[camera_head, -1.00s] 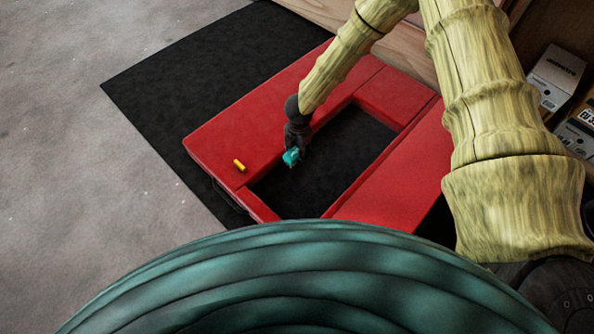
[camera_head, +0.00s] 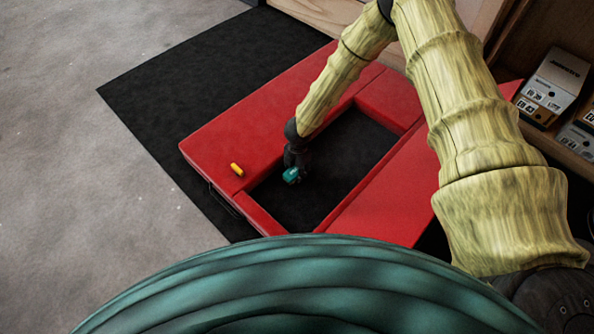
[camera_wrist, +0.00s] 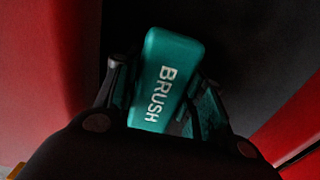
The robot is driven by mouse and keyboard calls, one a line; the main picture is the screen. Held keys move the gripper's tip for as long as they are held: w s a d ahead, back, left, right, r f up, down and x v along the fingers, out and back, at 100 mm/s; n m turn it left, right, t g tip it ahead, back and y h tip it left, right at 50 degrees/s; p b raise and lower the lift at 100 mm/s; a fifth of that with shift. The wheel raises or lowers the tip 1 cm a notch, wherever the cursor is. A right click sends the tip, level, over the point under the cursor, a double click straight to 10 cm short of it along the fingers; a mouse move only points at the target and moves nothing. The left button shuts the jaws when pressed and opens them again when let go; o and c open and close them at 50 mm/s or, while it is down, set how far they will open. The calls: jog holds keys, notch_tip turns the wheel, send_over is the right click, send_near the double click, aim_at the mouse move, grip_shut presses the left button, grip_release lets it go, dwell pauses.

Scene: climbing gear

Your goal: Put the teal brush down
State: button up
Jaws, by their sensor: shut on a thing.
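The teal brush (camera_head: 291,175) is in my gripper (camera_head: 294,170), inside the opening of the red padded frame (camera_head: 235,132). In the wrist view the teal brush (camera_wrist: 165,75), lettered "BRUSH", lies between the two fingers of my gripper (camera_wrist: 160,95), which are shut on its sides. Black floor shows around it within the opening. I cannot tell whether the brush touches that floor.
A small yellow object (camera_head: 237,169) lies on the red frame's left part. A black mat (camera_head: 150,85) spreads under the frame on grey floor. Boxes (camera_head: 553,85) stand on a wooden shelf at the right. Bare black floor (camera_head: 350,150) is free inside the opening.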

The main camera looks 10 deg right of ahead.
jog(key=shift+f, duration=0.2)
jog(key=o, duration=1.3)
jog(key=shift+o, duration=0.2)
jog(key=shift+r, duration=0.15)
notch_tip(320, 180, up, 12)
jog(key=p, duration=0.5)
jog(key=shift+r, duration=0.1)
